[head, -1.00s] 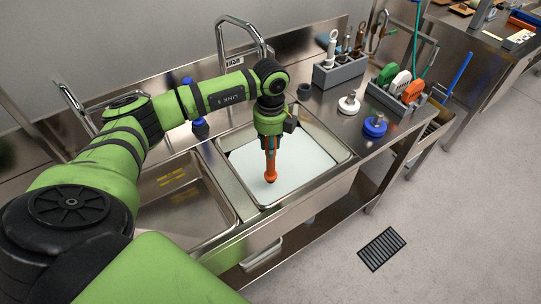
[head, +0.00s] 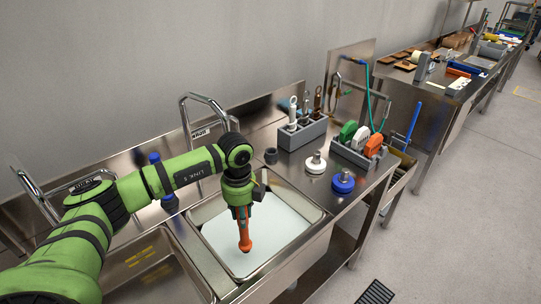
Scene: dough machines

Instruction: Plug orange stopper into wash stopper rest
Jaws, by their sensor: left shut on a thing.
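The orange stopper (head: 245,236) hangs upright from my left gripper (head: 242,214), which is shut on its upper part. The stopper is over the pale water of the right sink basin (head: 318,215); I cannot tell whether its lower end touches the water. A small dark cup-like holder (head: 271,156) stands on the counter behind the basin, apart from the stopper. It may be the wash stopper rest, but I cannot tell for certain. My right gripper is not in view.
A grey block (head: 291,140) with several upright tools stands at the back. A white knob-like piece (head: 316,164) and a blue one (head: 343,182) are on the counter. A grey rack (head: 346,153) holds green, white and orange pieces. A faucet (head: 184,118) rises behind the basin.

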